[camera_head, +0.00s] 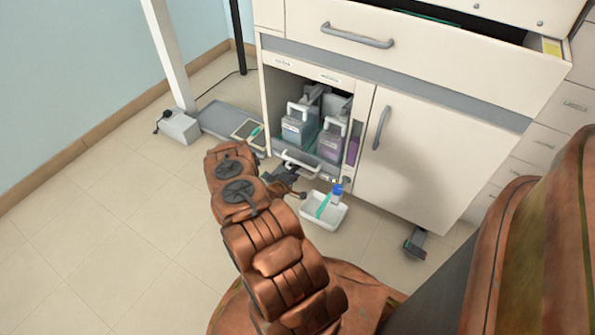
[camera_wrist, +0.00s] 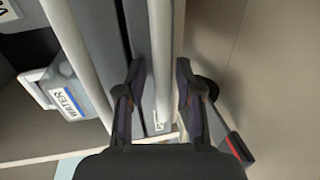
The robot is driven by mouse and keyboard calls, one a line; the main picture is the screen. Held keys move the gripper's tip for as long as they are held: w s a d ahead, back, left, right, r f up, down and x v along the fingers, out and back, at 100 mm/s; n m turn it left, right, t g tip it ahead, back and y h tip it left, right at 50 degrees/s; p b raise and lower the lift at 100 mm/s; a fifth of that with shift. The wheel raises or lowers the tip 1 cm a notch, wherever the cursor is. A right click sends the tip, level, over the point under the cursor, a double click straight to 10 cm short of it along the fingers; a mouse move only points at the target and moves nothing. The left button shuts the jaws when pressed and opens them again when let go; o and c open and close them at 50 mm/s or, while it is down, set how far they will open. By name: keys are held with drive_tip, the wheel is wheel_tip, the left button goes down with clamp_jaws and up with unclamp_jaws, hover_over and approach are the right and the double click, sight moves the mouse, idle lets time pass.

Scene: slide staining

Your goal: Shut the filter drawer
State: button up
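No label reading "filter" is legible. A wide white drawer (camera_head: 420,50) at the cabinet top has a grey handle (camera_head: 357,37). It stands pulled out, with a dark opening behind its front. Below it, a low grey tray front with a pale handle (camera_head: 300,161) sits under bottles in an open bay. My gripper (camera_head: 287,178) is low beside this handle, partly hidden by my wrist. In the wrist view my gripper (camera_wrist: 160,78) is open, its fingers either side of a pale upright bar (camera_wrist: 161,45). I cannot tell whether they touch it.
Grey bottles (camera_head: 298,125) stand in the bay; one labelled WATER (camera_wrist: 65,95) shows in the wrist view. A white floor tray (camera_head: 325,211) holds a blue-capped bottle (camera_head: 336,193). A closed cabinet door (camera_head: 425,155) is right of the bay.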

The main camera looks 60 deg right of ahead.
drive_tip(key=shift+a, duration=0.25)
drive_tip(key=shift+w+a, duration=0.1)
drive_tip(key=shift+a, duration=0.25)
drive_tip(key=v, duration=1.1)
drive_tip(key=shift+r, duration=0.1)
